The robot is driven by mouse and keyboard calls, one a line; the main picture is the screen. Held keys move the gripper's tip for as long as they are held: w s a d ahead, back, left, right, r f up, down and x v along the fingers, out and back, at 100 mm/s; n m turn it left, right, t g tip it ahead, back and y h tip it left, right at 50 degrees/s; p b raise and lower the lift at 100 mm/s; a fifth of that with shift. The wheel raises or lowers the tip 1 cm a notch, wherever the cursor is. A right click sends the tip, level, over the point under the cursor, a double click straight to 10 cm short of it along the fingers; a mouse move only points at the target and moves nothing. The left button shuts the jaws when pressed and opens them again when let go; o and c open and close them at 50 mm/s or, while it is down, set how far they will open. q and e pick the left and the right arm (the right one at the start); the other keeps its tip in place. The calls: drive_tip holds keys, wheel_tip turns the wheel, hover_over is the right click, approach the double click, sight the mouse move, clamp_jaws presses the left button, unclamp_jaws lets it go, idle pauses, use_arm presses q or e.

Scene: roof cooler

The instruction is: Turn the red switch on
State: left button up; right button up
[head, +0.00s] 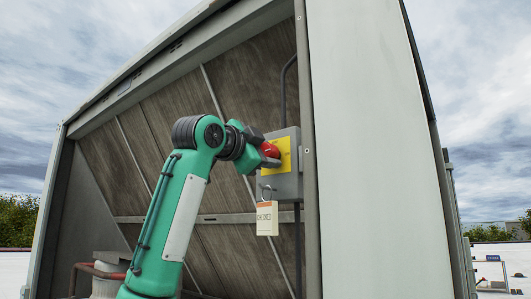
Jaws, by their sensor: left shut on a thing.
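The red switch (270,151) is a rotary handle on a yellow plate (284,149), fixed to the front of a grey box (293,184) on the cooler. My left gripper (268,157) is at the switch and shut on its red handle. My wrist hides part of the switch and the left of the plate, so I cannot tell exactly which way the handle points. My right gripper is not in view.
A tag marked "CHECKED" (267,220) hangs from a ring below the box. Conduit (284,85) runs above the box. A pale metal panel (375,150) stands close on the right.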

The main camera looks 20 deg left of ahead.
use_arm(q)
drive_tip(key=shift+s+r, duration=0.1)
drive_tip(key=shift+r, duration=0.15)
drive_tip(key=o, duration=0.8)
drive_tip(key=shift+o, duration=0.7)
drive_tip(key=shift+f, duration=0.15)
drive_tip(key=shift+s+f, duration=0.15)
drive_tip(key=b+v, duration=0.7)
drive_tip(key=v, duration=0.6)
drive_tip(key=shift+s, duration=0.15)
drive_tip(key=shift+a, duration=0.15)
